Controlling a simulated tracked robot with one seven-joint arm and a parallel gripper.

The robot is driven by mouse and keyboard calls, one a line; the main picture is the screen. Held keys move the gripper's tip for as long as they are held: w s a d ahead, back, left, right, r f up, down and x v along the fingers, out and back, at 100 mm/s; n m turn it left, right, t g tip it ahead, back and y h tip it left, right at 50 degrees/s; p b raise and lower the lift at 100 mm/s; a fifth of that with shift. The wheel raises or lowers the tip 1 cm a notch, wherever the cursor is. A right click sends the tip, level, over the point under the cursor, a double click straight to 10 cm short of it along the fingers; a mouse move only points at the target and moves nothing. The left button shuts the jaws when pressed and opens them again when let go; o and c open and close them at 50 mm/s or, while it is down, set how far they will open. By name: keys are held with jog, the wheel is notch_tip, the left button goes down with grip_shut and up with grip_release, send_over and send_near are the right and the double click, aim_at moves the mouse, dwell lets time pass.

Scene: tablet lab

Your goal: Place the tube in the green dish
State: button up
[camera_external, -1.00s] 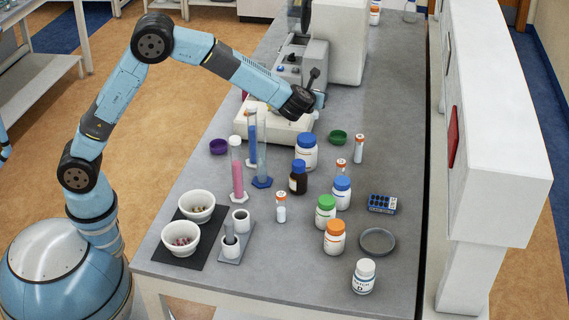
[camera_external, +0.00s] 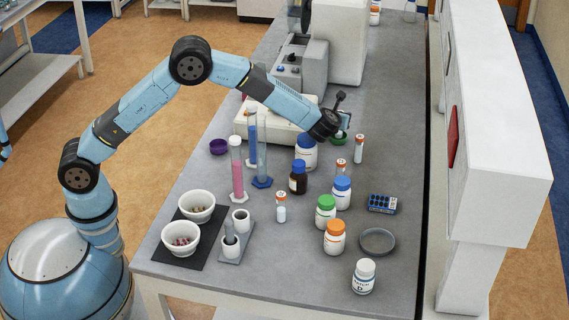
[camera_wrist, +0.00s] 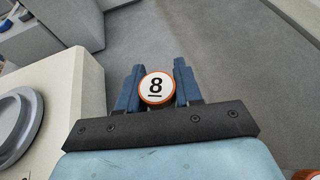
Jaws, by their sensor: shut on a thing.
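My gripper (camera_wrist: 158,75) is shut on a tube, whose white lid marked 8 with an orange rim (camera_wrist: 157,88) shows between the two blue fingers in the wrist view. The tube's body is hidden below its lid. In the external view my gripper (camera_external: 345,120) is at the back of the bench, over or close to the green dish (camera_external: 338,137). The dish is partly hidden by my arm's end, and I cannot tell the height between them. The dish does not show in the wrist view.
Orange-capped tubes (camera_external: 359,150) (camera_external: 281,208) stand nearby. A large blue-capped jar (camera_external: 306,153) and a brown bottle (camera_external: 298,179) stand in front of the dish. A purple dish (camera_external: 218,147) lies left. A white instrument (camera_external: 283,118) stands beside my gripper.

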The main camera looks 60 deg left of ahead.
jog(key=shift+f, duration=0.55)
jog(key=o, duration=1)
